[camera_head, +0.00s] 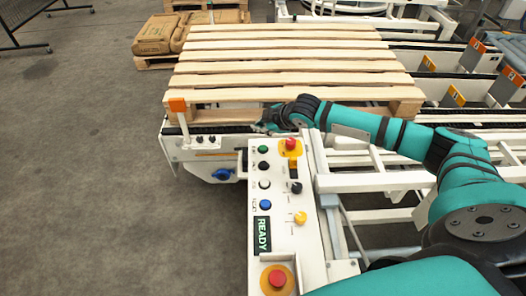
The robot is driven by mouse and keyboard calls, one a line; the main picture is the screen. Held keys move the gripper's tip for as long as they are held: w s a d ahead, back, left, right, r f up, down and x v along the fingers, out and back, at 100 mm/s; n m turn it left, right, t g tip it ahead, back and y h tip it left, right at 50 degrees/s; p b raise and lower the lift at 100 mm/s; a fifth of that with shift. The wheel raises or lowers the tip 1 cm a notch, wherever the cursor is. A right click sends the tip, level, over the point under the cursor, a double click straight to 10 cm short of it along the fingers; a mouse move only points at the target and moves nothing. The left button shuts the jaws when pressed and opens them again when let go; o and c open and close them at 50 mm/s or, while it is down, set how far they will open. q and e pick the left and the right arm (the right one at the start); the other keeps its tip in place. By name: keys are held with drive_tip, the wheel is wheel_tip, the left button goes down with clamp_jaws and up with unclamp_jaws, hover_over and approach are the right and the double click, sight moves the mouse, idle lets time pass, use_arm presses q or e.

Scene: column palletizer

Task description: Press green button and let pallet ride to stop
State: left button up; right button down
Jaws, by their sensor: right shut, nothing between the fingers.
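The green button (263,149) is at the top left of the white control panel (285,235). The wooden pallet (285,66) lies flat on the conveyor beyond the panel. My right gripper (266,126) is small and dark in the picture, just above the green button, near the pallet's front edge. It is shut and holds nothing. I cannot tell whether it touches the button; the button's face shows clear of the fingers. My left gripper is out of view.
Two red buttons on yellow bases (277,279) and several other buttons sit on the panel, beside a green READY display (263,236). White conveyor frames (380,182) are at right. Brown sacks (158,35) lie behind. Grey floor at left is clear.

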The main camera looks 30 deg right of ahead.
sight(261, 149)
wheel_tip(261, 149, down, 4)
drive_tip(key=b, duration=0.3)
drive_tip(key=shift+b, duration=0.4)
drive_tip(key=shift+f, duration=0.35)
drive_tip(key=shift+f+b, duration=0.4)
drive_tip(key=shift+f, duration=0.45)
drive_tip(key=shift+f, duration=0.15)
drive_tip(key=shift+f, duration=0.3)
